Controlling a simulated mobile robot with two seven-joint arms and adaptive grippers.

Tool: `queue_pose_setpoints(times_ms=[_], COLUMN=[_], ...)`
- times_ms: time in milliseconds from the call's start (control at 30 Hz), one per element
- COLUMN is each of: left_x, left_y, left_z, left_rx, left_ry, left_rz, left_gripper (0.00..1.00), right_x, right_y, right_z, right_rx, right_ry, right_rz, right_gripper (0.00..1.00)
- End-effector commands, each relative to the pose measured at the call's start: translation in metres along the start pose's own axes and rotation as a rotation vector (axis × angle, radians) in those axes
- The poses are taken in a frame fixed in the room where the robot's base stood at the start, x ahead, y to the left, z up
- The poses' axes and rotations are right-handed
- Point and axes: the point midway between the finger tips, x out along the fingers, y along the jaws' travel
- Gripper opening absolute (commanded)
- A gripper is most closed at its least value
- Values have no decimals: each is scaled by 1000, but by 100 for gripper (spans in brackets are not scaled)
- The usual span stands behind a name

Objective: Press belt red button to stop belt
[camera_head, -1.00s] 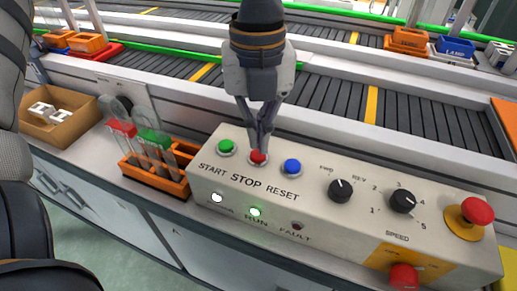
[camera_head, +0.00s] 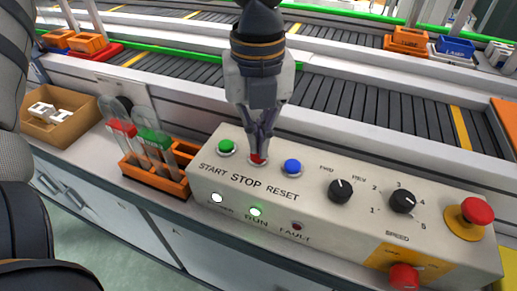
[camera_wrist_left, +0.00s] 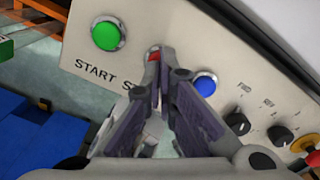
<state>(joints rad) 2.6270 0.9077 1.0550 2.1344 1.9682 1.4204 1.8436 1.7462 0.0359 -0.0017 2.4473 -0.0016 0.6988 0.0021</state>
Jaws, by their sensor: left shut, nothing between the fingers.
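The control box (camera_head: 330,215) has a red STOP button (camera_head: 258,159) between a green START button (camera_head: 226,146) and a blue RESET button (camera_head: 291,167). My left gripper (camera_head: 260,150) points down, shut and empty, with its fingertips at the red button and covering part of it. In the left wrist view, a strip of the red button (camera_wrist_left: 154,55) shows by the tips of my left gripper (camera_wrist_left: 160,62); the contact is hard to judge. The green RUN lamp (camera_head: 255,211) is lit. The conveyor belt (camera_head: 340,95) runs behind the box. My right gripper is out of view.
A red emergency knob (camera_head: 477,211) on a yellow base, a speed dial (camera_head: 403,201) and a FWD/REV dial (camera_head: 340,190) are on the box's right.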

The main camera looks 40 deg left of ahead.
Motion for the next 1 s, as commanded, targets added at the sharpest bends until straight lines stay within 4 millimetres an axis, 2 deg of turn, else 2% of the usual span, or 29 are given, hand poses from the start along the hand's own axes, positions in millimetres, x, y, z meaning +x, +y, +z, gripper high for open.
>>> queue_pose_setpoints(times_ms=[833,933,1000], left_x=[13,8,-2], left_y=[0,0,0], left_z=[0,0,0], left_rx=[1,1,0], left_ry=[0,-2,-6], left_rz=[0,-2,-4], left_gripper=[0,0,0], right_x=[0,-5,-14], right_y=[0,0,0], right_z=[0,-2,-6], right_rx=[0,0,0], right_ry=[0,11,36], right_rz=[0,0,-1], right_gripper=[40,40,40])
